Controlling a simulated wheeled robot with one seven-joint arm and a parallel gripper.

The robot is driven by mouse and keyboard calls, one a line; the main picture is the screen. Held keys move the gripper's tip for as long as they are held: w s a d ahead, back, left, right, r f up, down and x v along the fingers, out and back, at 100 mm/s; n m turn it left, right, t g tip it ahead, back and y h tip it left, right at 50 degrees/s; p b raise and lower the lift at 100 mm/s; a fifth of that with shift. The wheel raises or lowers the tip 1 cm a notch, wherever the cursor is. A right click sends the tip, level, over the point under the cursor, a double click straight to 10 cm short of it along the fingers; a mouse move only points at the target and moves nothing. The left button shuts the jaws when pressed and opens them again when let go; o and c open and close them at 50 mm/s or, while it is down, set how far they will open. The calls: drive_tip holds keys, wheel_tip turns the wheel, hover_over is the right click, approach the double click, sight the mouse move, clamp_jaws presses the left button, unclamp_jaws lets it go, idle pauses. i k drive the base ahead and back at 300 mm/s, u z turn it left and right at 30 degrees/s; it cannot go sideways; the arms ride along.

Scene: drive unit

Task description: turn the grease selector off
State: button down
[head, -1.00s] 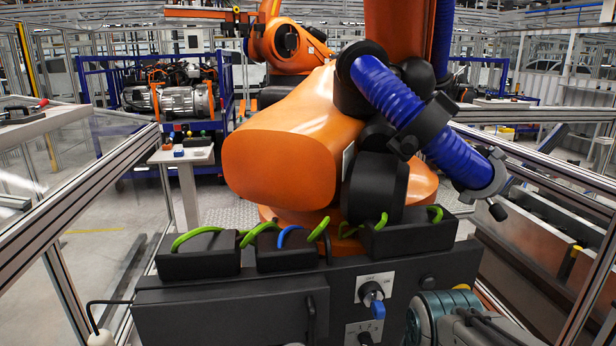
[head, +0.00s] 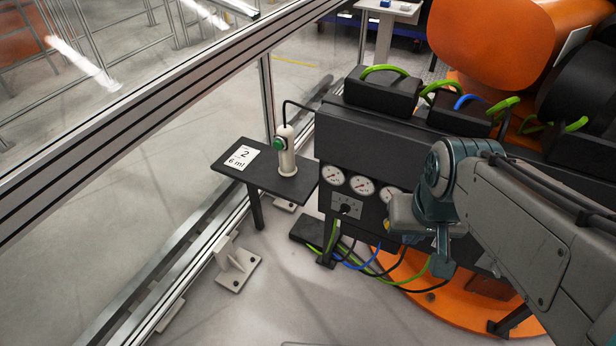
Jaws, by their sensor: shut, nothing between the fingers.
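A small black rotary knob (head: 345,208) on a pale marked plate sits on the front of the dark cabinet, below the gauges. It looks like a selector, but its markings are too small to read. My arm comes in from the right, in front of the cabinet. My gripper (head: 402,214) is seen from behind at the arm's end, right of this knob and apart from it. It is shut and empty; its fingertips are mostly hidden. The blue-handled switch seen earlier is not visible now.
Round gauges (head: 362,185) line the cabinet (head: 350,142). A dark side shelf (head: 262,175) holds a white dispenser (head: 287,160) with a green button and a card (head: 241,158) reading "2" and "6 ml". Cables (head: 345,258) hang below. A metal-framed fence (head: 150,95) stands left.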

sight(345, 210)
drive_tip(key=z, duration=0.35)
drive_tip(key=k, duration=0.65)
drive_tip(key=z, duration=0.45)
drive_tip(key=i, duration=0.75)
drive_tip(key=u, duration=0.85)
drive_tip(key=i, duration=0.4)
drive_tip(key=u, duration=0.4)
